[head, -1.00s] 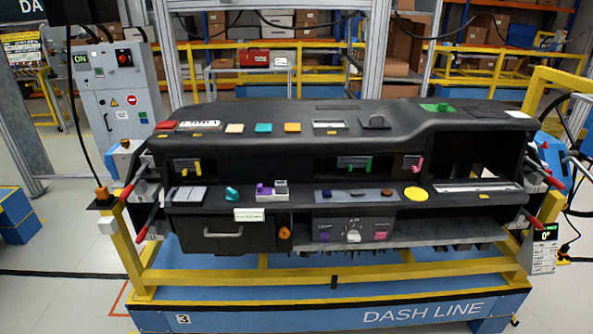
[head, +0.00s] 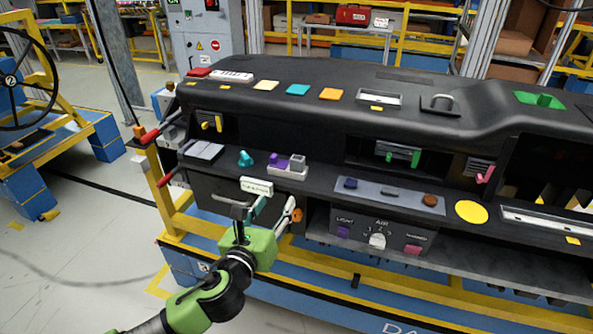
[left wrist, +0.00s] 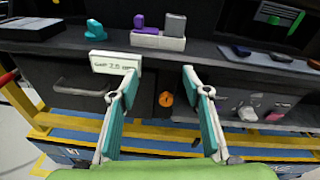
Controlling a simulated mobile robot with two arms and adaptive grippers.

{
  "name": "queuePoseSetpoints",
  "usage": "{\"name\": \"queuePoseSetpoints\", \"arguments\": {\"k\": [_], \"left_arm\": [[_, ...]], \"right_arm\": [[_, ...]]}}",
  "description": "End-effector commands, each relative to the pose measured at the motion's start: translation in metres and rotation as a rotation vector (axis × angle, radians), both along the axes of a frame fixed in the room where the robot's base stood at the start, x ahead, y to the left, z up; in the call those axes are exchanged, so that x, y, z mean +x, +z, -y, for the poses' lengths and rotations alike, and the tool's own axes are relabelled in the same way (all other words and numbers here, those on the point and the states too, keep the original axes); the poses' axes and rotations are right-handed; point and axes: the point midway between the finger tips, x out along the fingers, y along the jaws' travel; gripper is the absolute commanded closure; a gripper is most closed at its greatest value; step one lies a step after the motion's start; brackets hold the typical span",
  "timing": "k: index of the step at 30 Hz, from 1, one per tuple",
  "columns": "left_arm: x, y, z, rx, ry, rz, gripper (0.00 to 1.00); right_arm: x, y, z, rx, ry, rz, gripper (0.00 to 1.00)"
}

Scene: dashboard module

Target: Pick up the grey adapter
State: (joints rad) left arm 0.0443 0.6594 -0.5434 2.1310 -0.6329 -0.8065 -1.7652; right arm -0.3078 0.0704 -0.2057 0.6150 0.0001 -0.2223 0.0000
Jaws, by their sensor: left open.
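The grey adapter (head: 298,161) is a small grey block in a white holder (head: 288,174) on the dashboard ledge, beside a purple piece (head: 277,164). In the left wrist view the grey adapter (left wrist: 175,25) stands upright at the top, right of the purple piece (left wrist: 140,22). My left gripper (head: 272,210) is open and empty, in front of the dashboard and below the holder. In the left wrist view its fingers (left wrist: 159,72) are spread apart, below the holder and clear of the adapter. My right gripper is not in view.
A white label (left wrist: 115,62) hangs at the ledge edge near the left finger. A teal knob (head: 246,158) stands left of the holder. A drawer handle (left wrist: 82,88) and an orange knob (left wrist: 166,99) are below the ledge. Free floor lies at the left.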

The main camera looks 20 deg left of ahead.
Motion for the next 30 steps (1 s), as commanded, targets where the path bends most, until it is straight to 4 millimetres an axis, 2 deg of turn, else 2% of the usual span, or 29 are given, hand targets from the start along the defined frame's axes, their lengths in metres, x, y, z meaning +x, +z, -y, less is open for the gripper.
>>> {"name": "queuePoseSetpoints", "arguments": {"k": [1, 3, 7, 18, 26, 30], "left_arm": [[-0.005, 0.021, 0.006, 0.061, -0.02, 0.043, 0.56], [-0.011, 0.042, 0.011, 0.125, -0.034, 0.084, 0.56], [-0.01, 0.06, 0.015, 0.179, -0.042, 0.118, 0.56], [0.056, 0.062, 0.018, 0.181, -0.041, 0.12, 0.56], [0.075, 0.061, 0.018, 0.179, -0.043, 0.118, 0.56], [0.094, 0.061, 0.018, 0.178, -0.042, 0.118, 0.56]], "right_arm": [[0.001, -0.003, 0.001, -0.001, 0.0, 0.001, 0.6], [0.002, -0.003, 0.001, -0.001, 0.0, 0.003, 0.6], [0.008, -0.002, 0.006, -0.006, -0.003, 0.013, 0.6], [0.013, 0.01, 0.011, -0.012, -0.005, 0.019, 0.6], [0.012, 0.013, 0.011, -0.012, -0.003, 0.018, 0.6], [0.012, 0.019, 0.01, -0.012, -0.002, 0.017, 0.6]]}}
